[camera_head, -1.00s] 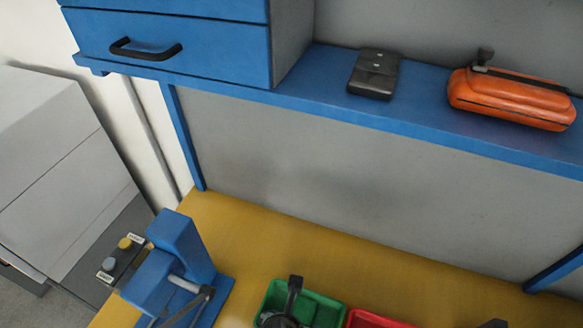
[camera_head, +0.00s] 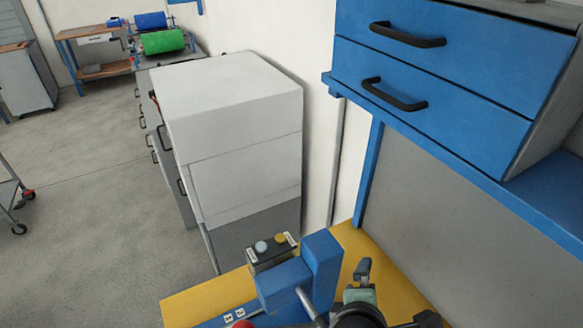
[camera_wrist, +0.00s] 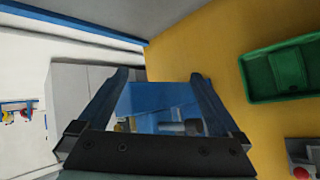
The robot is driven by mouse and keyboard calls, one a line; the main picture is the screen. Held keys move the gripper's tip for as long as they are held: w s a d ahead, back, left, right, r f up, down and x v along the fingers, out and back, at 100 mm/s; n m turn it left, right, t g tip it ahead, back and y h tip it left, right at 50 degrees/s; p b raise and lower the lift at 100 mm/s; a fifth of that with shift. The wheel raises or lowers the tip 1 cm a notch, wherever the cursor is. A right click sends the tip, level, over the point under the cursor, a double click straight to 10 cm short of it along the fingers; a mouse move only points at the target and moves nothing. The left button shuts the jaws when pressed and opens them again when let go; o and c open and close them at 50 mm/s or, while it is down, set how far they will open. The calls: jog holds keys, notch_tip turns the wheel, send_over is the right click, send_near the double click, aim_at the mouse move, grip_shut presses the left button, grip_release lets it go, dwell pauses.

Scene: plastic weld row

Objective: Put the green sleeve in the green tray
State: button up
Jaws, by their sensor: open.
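The green tray (camera_wrist: 254,79) is at the upper right of the wrist view, on the yellow bench top, with no sleeve visible in it. My gripper (camera_wrist: 158,78) is open, its two dark fingers apart with nothing held between them. The blue press (camera_wrist: 150,100) shows beyond and between the fingers. In the head view my gripper (camera_head: 362,272) is at the bottom, just right of the blue press (camera_head: 322,265). A green roll (camera_head: 163,42) lies on a far bench; I cannot tell whether it is the green sleeve.
A box with two buttons (camera_head: 272,250) stands behind the press. A white cabinet (camera_head: 235,120) stands left of the yellow bench (camera_head: 395,285). Blue drawers (camera_head: 430,75) overhang at the right. A blue roll (camera_head: 150,20) lies beside the green one. Open floor (camera_head: 80,185) is at the left.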

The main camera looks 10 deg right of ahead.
jog(key=w+a+r+m+t, duration=0.2)
jog(key=a+r+m+t, duration=0.1)
jog(key=r, duration=0.7)
jog(key=w+a+r+m+t+y, duration=0.1)
jog(key=w+a+r+m+t, duration=0.25)
jog(key=r, duration=0.65)
jog(key=w+a+r+m+t, duration=0.2)
jog(key=r+t, duration=0.2)
jog(key=r, duration=0.5)
jog(key=s+a+r+m+t+y, duration=0.1)
jog(key=s+a+r+m+t, duration=0.1)
jog(key=r, duration=0.5)
jog(key=s+a+r+m+t+y, duration=0.1)
jog(key=s+a+r+m+t, duration=0.2)
jog(key=r, duration=0.4)
jog(key=s+a+r+m+t+y, duration=0.2)
jog(key=s+r+m+t, duration=0.1)
jog(key=s+r, duration=0.2)
notch_tip(320, 180, up, 2)
jog(key=shift+a+r, duration=0.15)
jog(key=shift+r, duration=0.1)
jog(key=shift+s, duration=0.1)
